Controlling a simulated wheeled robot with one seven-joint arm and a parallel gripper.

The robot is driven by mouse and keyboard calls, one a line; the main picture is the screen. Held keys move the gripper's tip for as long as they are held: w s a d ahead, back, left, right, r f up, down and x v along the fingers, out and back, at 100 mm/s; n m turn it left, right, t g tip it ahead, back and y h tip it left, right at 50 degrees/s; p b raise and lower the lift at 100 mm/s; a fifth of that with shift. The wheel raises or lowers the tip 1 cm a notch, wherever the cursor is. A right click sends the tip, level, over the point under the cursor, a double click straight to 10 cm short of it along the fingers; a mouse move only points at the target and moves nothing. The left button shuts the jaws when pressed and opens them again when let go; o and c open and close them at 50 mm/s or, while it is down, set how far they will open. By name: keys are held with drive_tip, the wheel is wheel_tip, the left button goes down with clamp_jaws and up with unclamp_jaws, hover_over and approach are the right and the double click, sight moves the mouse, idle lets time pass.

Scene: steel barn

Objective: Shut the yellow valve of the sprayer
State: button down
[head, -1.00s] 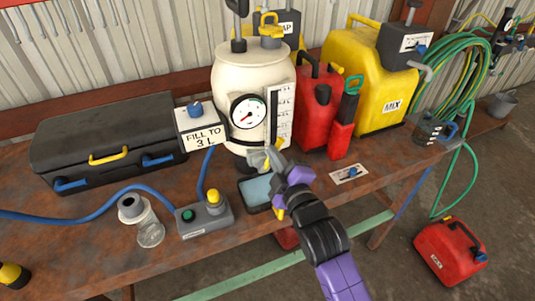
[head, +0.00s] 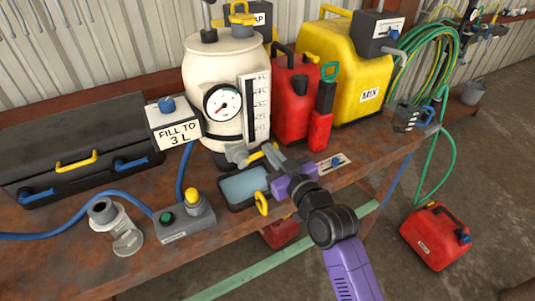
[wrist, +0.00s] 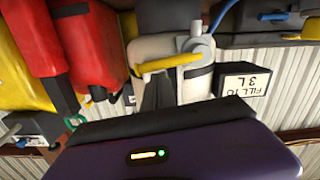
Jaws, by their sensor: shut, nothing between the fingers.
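The sprayer (head: 225,70) is a cream tank with a round gauge and a level scale, standing on the rusty bench. Its yellow valve lever (wrist: 168,63) shows in the wrist view, lying nearly across the picture beside a grey fitting (wrist: 195,44) low on the tank. In the head view the lever (head: 262,154) is partly hidden by my gripper (head: 250,154). My gripper is shut and empty at the tank's foot. Its dark fingers show in the wrist view (wrist: 160,88), with their tips close to the lever. I cannot tell whether they touch it.
A tray of bluish liquid (head: 243,186) sits below my gripper. Red (head: 290,105) and yellow (head: 350,70) cans crowd the right. A black case (head: 75,150) lies far left.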

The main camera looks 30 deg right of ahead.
drive_tip(key=shift+d+f+m+b, duration=0.2)
drive_tip(key=shift+f+m+b, duration=0.1)
drive_tip(key=shift+f+b, duration=0.2)
drive_tip(key=shift+f, duration=0.2)
idle(0.3)
